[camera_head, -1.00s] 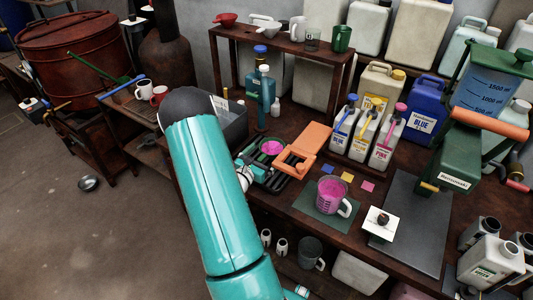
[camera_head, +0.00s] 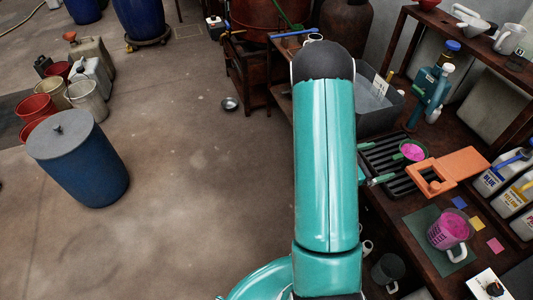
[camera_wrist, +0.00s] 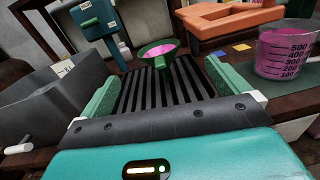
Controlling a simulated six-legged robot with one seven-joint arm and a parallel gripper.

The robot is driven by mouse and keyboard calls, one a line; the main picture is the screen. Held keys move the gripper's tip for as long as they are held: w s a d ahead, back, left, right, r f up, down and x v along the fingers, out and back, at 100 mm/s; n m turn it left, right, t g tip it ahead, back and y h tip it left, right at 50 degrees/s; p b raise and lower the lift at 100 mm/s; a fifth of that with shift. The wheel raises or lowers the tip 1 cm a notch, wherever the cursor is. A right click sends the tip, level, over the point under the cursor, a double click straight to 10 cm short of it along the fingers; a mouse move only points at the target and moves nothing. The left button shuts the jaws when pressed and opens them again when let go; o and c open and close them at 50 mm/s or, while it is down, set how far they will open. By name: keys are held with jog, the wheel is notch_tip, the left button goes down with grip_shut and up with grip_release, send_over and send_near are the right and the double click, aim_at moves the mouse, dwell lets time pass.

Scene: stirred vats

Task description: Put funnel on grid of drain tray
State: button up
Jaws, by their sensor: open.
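A green funnel (camera_head: 413,151) with a pink inside sits at the far end of the black slatted grid of the drain tray (camera_head: 382,160). In the wrist view the funnel (camera_wrist: 158,50) is tilted, its short spout toward me, and seems to rest on the grid of the drain tray (camera_wrist: 150,92). My gripper (camera_wrist: 163,72) is open and empty, its green-padded fingers apart on either side of the near grid. The funnel is beyond the fingertips, not between them. In the head view my arm hides most of the gripper (camera_head: 372,181).
A grey bin (camera_head: 380,108) stands left of the tray. An orange part (camera_head: 447,171) and a jug of pink liquid (camera_head: 448,232) are on its right. Bottles (camera_head: 492,178) and a shelf (camera_head: 440,27) stand behind. The floor (camera_head: 200,180) to the left is open.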

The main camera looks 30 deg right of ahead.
jog(key=a+r+m+t+y, duration=0.3)
jog(key=a+r+m+y, duration=0.2)
jog(key=a, duration=0.9)
jog(key=w+a+r+m+t+y, duration=0.1)
jog(key=a+r+m+t+y, duration=0.2)
jog(key=a+r, duration=0.8)
jog(key=a+r+m+t+y, duration=0.3)
jog(key=a+r+m+y, duration=0.4)
jog(key=a, duration=1)
notch_tip(320, 180, up, 2)
jog(key=shift+w+y, duration=0.35)
jog(key=shift+y, duration=0.85)
